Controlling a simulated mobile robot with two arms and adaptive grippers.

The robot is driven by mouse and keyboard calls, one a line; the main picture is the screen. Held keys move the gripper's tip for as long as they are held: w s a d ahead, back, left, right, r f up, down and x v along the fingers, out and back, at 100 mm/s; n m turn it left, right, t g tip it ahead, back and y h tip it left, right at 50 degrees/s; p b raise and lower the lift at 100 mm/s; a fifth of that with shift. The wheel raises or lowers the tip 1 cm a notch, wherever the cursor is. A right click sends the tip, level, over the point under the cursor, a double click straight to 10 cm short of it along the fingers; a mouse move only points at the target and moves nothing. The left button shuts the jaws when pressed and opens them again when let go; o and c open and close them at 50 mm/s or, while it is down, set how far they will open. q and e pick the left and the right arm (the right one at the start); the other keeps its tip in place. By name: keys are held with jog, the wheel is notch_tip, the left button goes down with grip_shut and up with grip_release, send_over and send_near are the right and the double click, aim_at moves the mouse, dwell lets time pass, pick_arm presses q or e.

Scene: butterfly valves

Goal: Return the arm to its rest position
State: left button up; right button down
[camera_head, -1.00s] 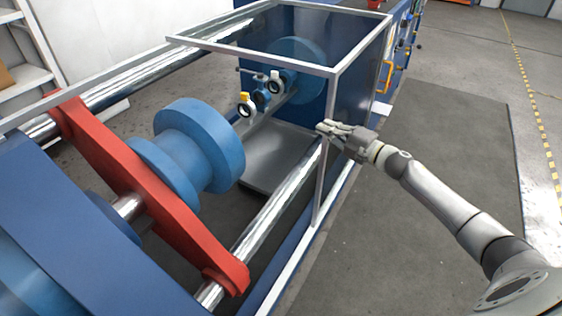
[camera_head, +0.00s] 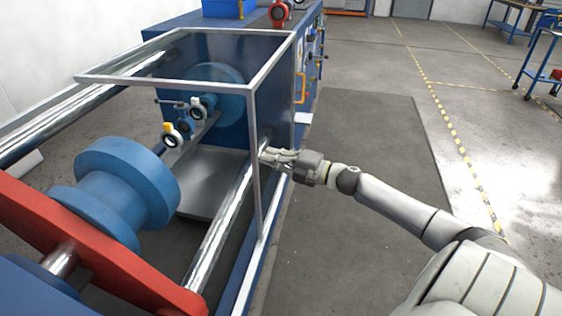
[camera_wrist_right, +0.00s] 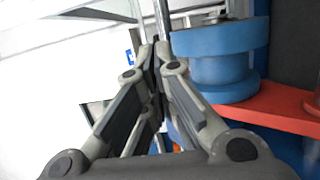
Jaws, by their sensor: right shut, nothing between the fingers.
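My right arm reaches in from the lower right of the head view. Its gripper (camera_head: 280,158) is beside the front upright of the machine's metal frame (camera_head: 253,150), over the rail side of the machine. In the right wrist view the fingers (camera_wrist_right: 158,50) are together with nothing between them. Whether the gripper touches the frame I cannot tell. Butterfly valves (camera_head: 173,134) and (camera_head: 198,108) sit inside the frame, left of the gripper and apart from it. My left gripper is not in view.
A blue flanged cylinder (camera_head: 120,185) and a red crossbar (camera_head: 85,250) stand at the left; the cylinder also shows in the wrist view (camera_wrist_right: 222,55). A polished rail (camera_head: 215,225) runs below the gripper. The dark floor mat (camera_head: 375,140) at right is clear. A blue table (camera_head: 548,55) stands far right.

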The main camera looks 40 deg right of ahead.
jog(key=v, duration=0.3)
jog(key=shift+f, duration=0.1)
jog(key=shift+w, duration=0.1)
